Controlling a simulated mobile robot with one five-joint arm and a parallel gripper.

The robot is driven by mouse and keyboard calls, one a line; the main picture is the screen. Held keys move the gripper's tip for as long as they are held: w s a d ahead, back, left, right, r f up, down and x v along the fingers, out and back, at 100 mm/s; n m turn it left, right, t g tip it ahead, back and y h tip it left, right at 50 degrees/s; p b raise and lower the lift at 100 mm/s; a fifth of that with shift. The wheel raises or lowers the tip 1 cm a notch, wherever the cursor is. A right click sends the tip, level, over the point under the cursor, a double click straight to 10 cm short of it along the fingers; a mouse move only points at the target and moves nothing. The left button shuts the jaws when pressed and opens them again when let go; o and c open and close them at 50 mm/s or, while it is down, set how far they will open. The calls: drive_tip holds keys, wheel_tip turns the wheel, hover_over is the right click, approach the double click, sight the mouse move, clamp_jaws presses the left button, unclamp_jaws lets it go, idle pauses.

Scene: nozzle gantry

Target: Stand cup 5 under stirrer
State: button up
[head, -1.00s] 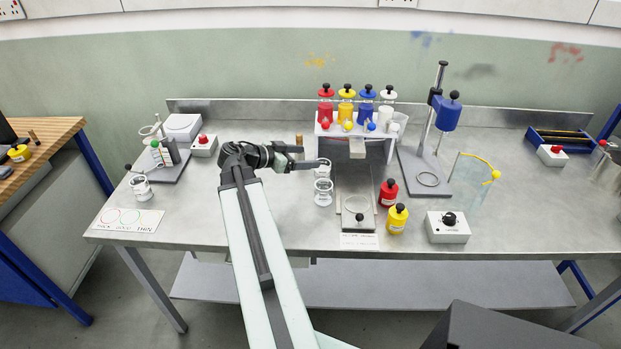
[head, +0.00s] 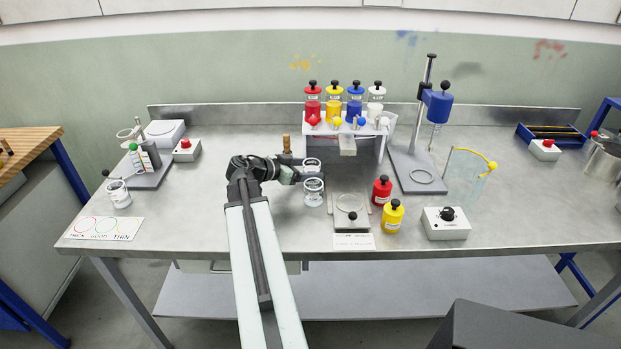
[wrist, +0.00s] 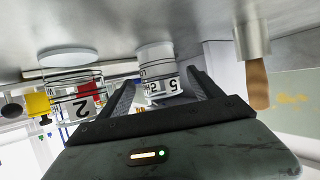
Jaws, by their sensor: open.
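Cup 5 (head: 312,166) is a small clear cup with a white label, standing on the table left of the dispenser rack. In the wrist view, which looks upside down, cup 5 (wrist: 158,75) shows between the fingers of my gripper (wrist: 160,92). The fingers are open, one on each side, with no clear contact. In the head view my gripper (head: 298,168) is low at the cup's left. Cup 2 (head: 314,192) stands just in front and also shows in the wrist view (wrist: 80,105). The stirrer (head: 438,105) has a blue head on a post, above a grey base with a ring (head: 422,177).
The dispenser rack (head: 345,132) holds red, yellow, blue and white bottles. A scale-like plate (head: 350,202), red bottle (head: 382,190) and yellow bottle (head: 392,215) stand between the cups and the stirrer. A clear curved guard (head: 465,178) is right of the stirrer. A wooden-handled tool (head: 286,145) stands behind my gripper.

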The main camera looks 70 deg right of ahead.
sight(318, 169)
drive_tip(key=b+x, duration=0.1)
drive_tip(key=x, duration=0.1)
drive_tip(key=b+x, duration=0.1)
drive_tip(key=x, duration=0.1)
drive_tip(key=shift+d+f, duration=0.2)
drive_tip(key=shift+f, duration=0.15)
drive_tip(key=shift+s+d, duration=0.25)
drive_tip(key=shift+d, duration=0.05)
clamp_jaws()
drive_tip(key=shift+r+p, duration=0.5)
drive_tip(key=shift+r, duration=0.15)
wheel_tip(318, 169, up, 3)
drive_tip(key=p, duration=0.3)
drive_tip(key=shift+r, duration=0.15)
drive_tip(key=w+a, duration=0.3)
drive_tip(key=a, duration=0.2)
drive_tip(key=w+a, duration=0.3)
drive_tip(key=a, duration=0.2)
drive_tip(key=w+a+f, duration=0.1)
drive_tip(key=w+a, duration=0.2)
drive_tip(key=a, duration=0.2)
drive_tip(key=shift+w+a+b, duration=0.1)
drive_tip(key=shift+w+b, duration=0.2)
drive_tip(key=shift+w, duration=0.1)
wheel_tip(318, 169, up, 9)
drive_tip(key=p, duration=0.9)
